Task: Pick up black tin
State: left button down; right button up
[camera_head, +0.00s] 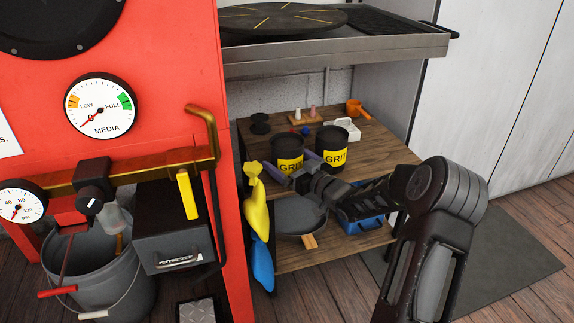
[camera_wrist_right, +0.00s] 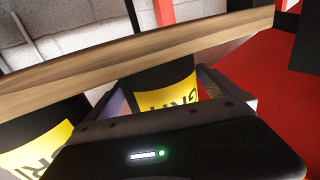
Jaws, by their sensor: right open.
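Two black tins with yellow GRIT labels stand upright on the wooden shelf top in the head view: the left tin (camera_head: 288,148) and the right tin (camera_head: 334,142). My right gripper (camera_head: 292,164) reaches in from the right, open, with its fingers at the front of the left tin. In the right wrist view this tin (camera_wrist_right: 168,98) shows between the two fingers (camera_wrist_right: 170,85), and the other tin (camera_wrist_right: 45,145) is at lower left. I cannot tell whether the fingers touch the tin. My left gripper is not in view.
The wooden shelf (camera_head: 385,150) also holds a black spool (camera_head: 260,124), a white tray (camera_head: 343,128) and an orange cup (camera_head: 354,107). The red machine (camera_head: 232,200) stands close on the left. A grey pan (camera_head: 298,215) and blue box (camera_head: 360,222) are below.

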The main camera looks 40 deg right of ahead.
jog(key=shift+c, duration=0.2)
dwell(0.4)
jog(key=c, duration=2)
jog(key=shift+r, duration=0.2)
jog(key=shift+w+r, duration=0.1)
notch_tip(320, 180, up, 10)
jog(key=p, duration=0.4)
